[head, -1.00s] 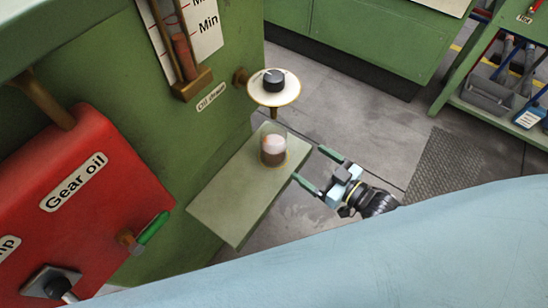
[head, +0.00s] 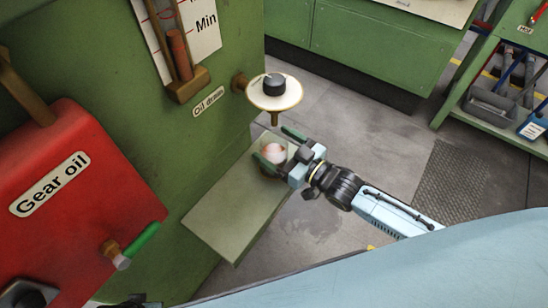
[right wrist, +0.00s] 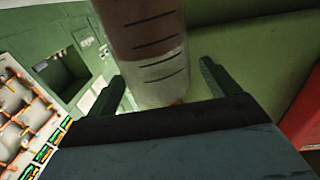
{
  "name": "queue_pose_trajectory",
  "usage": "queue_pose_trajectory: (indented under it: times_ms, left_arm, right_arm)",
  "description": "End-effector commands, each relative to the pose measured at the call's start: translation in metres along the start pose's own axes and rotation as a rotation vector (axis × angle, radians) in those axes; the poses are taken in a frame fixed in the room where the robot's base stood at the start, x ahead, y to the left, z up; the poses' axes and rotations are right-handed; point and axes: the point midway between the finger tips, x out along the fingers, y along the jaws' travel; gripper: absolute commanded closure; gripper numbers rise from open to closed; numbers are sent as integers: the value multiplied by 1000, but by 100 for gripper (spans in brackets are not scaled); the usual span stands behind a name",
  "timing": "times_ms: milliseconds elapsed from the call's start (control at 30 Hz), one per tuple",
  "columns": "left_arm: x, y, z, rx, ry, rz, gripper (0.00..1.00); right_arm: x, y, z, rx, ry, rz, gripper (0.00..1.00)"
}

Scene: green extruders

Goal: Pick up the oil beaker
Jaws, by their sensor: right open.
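The oil beaker (head: 274,153) stands on the pale green shelf (head: 232,212) below the oil drain, partly hidden by my right gripper. In the right wrist view the beaker (right wrist: 152,50) is a clear cylinder with dark measuring lines, standing between the fingers. My right gripper (head: 277,146) is open, with one finger on each side of the beaker; it also shows in the right wrist view (right wrist: 160,85). I cannot tell whether the fingers touch the beaker.
The oil drain (head: 274,92) with its black knob hangs close above the gripper. A red gear oil tank (head: 84,215) with a green-handled tap (head: 143,240) is at the left. A green machine wall is behind the shelf. The shelf's front part is bare.

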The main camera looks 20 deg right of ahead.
Motion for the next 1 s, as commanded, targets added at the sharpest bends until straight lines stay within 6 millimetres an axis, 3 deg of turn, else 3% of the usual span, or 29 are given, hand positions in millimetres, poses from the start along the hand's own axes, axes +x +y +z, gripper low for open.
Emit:
queue_pose_trajectory:
  times_ms: [200,500,1000]
  left_arm:
    - [-15,8,-12,-3,15,11,64]
    - [-18,8,-13,-3,15,13,64]
    - [-18,9,-13,-3,15,13,64]
  right_arm:
    - [25,1,1,1,1,1,12]
    - [28,1,0,1,0,1,14]
    - [27,1,0,1,0,1,79]
